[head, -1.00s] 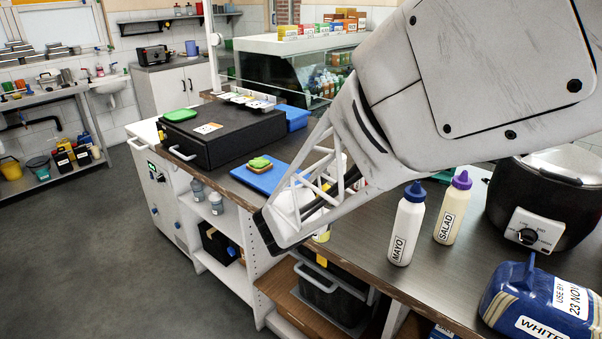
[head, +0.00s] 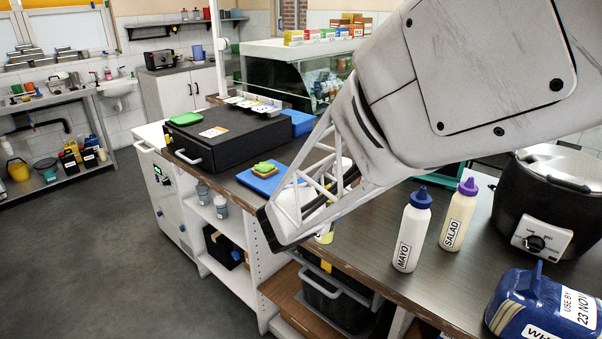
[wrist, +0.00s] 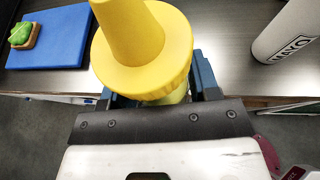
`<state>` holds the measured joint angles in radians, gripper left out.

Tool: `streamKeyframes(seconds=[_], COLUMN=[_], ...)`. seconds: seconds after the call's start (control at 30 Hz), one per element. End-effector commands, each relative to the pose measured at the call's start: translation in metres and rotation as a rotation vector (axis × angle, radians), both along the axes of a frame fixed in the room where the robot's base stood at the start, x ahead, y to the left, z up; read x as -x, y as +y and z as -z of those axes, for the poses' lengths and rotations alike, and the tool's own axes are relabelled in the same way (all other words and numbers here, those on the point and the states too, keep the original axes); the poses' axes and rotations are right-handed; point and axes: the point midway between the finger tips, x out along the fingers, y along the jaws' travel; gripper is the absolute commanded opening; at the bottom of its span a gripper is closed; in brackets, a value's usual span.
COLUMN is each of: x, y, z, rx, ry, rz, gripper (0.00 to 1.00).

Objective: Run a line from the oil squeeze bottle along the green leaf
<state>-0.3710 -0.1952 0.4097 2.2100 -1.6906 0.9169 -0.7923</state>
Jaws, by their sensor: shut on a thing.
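The squeeze bottle with a yellow nozzle cap (wrist: 150,50) fills the middle of the wrist view; its label does not show. My gripper (wrist: 158,88) is shut on it, one dark finger on each side. In the head view my arm hides most of the bottle, leaving a yellowish patch (head: 325,236) below the wrist. The green leaf (head: 264,167) lies on a slice of bread on the blue board (head: 252,183). In the wrist view the leaf (wrist: 20,33) is at the upper left, on the board (wrist: 62,40), apart from the bottle.
A MAYO bottle (head: 411,232) and a SALAD bottle (head: 457,215) stand on the counter right of my gripper. A black cooker (head: 545,205) and a blue bag (head: 540,305) are further right. A black box (head: 230,140) stands behind the board. The counter's front edge is close.

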Motion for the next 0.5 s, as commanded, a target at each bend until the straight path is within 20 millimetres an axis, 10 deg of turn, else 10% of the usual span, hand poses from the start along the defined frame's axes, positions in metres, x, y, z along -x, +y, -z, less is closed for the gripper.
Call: streamKeyframes(seconds=[0.5], x=[-0.084], y=[0.023], z=[-0.03], rx=[-0.075], ry=[0.093], rz=[0.183], gripper=[0.26])
